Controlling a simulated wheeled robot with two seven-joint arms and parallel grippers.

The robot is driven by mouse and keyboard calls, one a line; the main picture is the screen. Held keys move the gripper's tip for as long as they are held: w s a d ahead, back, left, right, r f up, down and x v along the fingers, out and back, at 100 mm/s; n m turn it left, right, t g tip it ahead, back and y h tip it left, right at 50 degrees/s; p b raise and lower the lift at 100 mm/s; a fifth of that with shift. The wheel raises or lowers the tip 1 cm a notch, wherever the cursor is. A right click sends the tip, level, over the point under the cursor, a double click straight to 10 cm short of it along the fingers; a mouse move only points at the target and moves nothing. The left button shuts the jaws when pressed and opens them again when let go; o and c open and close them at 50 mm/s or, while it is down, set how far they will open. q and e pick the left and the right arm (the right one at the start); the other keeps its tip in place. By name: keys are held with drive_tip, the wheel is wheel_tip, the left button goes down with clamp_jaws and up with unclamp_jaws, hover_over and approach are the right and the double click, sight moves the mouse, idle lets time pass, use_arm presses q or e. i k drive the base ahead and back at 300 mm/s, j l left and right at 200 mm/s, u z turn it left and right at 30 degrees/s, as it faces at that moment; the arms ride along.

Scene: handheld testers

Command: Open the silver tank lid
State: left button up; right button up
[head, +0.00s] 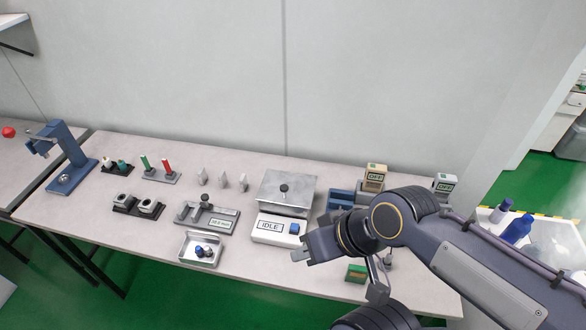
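The silver tank (284,208) stands right of the table's middle, behind a white unit (275,231) with an IDLE display and a blue button. Its flat silver lid (270,184) lies closed on top, with a dark round knob (284,188) at its middle. My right gripper (308,252) is just right of the white unit, in front and to the right of the lid, and does not touch the knob. Its fingers are small and seen from above, so whether they are open is unclear.
A blue holder (341,199) and an OFF-marked tester (374,177) stand right of the tank. A grey fixture (207,216) and a metal tray (199,250) stand to its left. A green block (356,273) lies near the front edge. The table behind the tank is clear.

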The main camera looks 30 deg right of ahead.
sight(295, 189)
drive_tip(key=k+l+z, duration=0.1)
drive_tip(key=z, duration=0.9)
